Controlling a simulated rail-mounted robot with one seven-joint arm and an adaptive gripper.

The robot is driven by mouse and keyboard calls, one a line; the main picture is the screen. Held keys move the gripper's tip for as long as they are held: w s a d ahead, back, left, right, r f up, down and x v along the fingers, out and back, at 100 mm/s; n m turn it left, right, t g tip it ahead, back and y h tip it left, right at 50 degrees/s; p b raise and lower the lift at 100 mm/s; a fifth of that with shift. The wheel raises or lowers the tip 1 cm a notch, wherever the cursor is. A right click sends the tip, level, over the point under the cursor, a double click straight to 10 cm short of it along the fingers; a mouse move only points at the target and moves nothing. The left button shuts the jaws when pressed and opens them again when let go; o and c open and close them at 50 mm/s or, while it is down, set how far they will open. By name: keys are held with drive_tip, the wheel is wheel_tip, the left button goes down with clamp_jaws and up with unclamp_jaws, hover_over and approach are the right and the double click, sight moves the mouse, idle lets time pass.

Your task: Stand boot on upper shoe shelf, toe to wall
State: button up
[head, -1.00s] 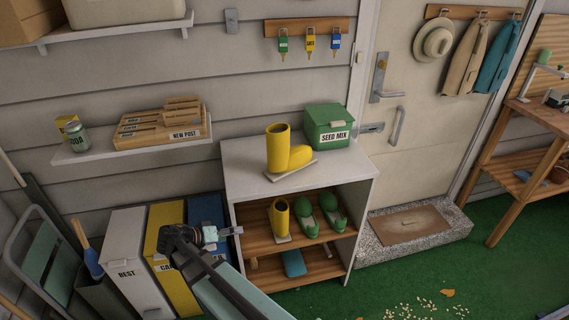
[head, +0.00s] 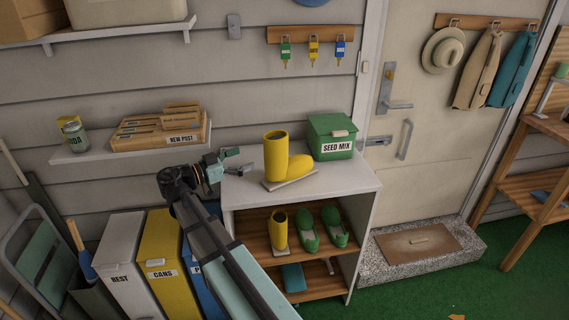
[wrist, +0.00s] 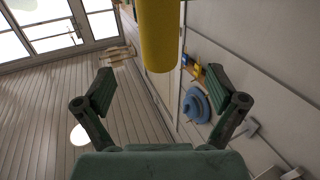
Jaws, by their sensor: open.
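A yellow boot (head: 276,158) stands upright on the white top of the shoe cabinet (head: 335,186), on a thin grey piece, its toe pointing right. Another yellow boot (head: 279,230) stands on the upper wooden shelf (head: 257,246) inside the cabinet, left of a pair of green shoes (head: 322,230). My gripper (head: 243,160) is open and empty, just left of the boot on top and apart from it. In the wrist view a yellow boot shaft (wrist: 158,35) shows ahead, between and beyond the open fingers (wrist: 167,95).
A green seed mix box (head: 331,137) stands right of the boot on the cabinet top. Bins (head: 120,262) stand below my arm. A teal item (head: 293,278) lies on the lower shelf.

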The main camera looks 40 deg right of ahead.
sight(265, 151)
drive_tip(key=d, duration=0.2)
drive_tip(key=d+p, duration=0.1)
drive_tip(key=d, duration=0.2)
drive_tip(key=s+d, duration=0.1)
drive_tip(key=d, duration=0.1)
drive_tip(key=shift+d, duration=0.15)
drive_tip(key=shift+s+d+f+p, duration=0.1)
drive_tip(key=shift+s+d+p, duration=0.15)
drive_tip(key=shift+d+p, duration=0.75)
drive_tip(key=shift+s+d+p, duration=0.2)
drive_tip(key=shift+d+p, duration=0.05)
drive_tip(key=shift+d, duration=1.35)
drive_tip(key=c, duration=1.8)
